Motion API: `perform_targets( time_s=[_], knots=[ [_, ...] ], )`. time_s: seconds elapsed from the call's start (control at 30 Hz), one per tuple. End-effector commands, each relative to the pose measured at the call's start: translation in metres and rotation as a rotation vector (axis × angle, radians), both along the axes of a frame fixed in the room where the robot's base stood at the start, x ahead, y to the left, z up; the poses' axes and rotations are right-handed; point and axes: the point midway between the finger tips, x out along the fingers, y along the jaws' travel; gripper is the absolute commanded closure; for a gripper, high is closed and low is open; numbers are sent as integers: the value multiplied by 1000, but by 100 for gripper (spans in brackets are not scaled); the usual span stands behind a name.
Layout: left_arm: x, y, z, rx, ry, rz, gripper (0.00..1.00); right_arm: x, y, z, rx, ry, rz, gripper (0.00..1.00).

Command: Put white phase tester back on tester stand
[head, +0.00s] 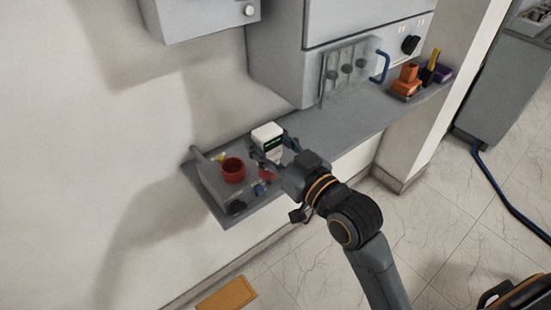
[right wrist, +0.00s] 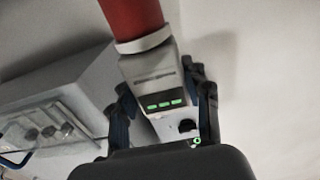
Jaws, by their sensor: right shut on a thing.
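The white phase tester (head: 267,132) has a white body with a dark and green display. My right gripper (head: 272,151) is shut on it above the left part of the shelf. In the right wrist view, the tester (right wrist: 152,85) shows green lights, a pale collar and a thick red end, with the gripper fingers (right wrist: 166,105) on both sides. A red cup-like holder (head: 233,169), probably the tester stand, is just left of the gripper. Another red part (head: 267,174) shows below the gripper, probably the tester's red end. My left gripper is not in view.
The grey wall shelf (head: 335,128) is clear in the middle. Its left end has a raised plate and small dark and blue items (head: 238,207). A grey cabinet (head: 345,60) with a blue handle stands above. Orange, yellow and purple items (head: 410,82) sit at the right end.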

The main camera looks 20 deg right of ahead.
Motion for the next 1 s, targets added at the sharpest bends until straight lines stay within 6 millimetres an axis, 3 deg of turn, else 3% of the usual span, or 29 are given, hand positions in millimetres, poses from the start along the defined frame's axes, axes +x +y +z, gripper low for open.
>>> perform_targets(
  time_s=[0.2, 0.4, 0.7, 0.9, 1.0],
  knots=[
    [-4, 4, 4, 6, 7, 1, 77, 53, -23, -23, -4, 2, -2, 97],
    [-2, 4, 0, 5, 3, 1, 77, 80, -35, -61, -2, 2, 0, 97],
    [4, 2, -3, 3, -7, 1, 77, 99, -43, -86, -2, 2, -1, 97],
    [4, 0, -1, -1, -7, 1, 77, 97, -42, -112, -1, 3, 0, 97],
    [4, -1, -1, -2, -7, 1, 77, 97, -42, -114, 0, -1, -1, 97]
  ],
)
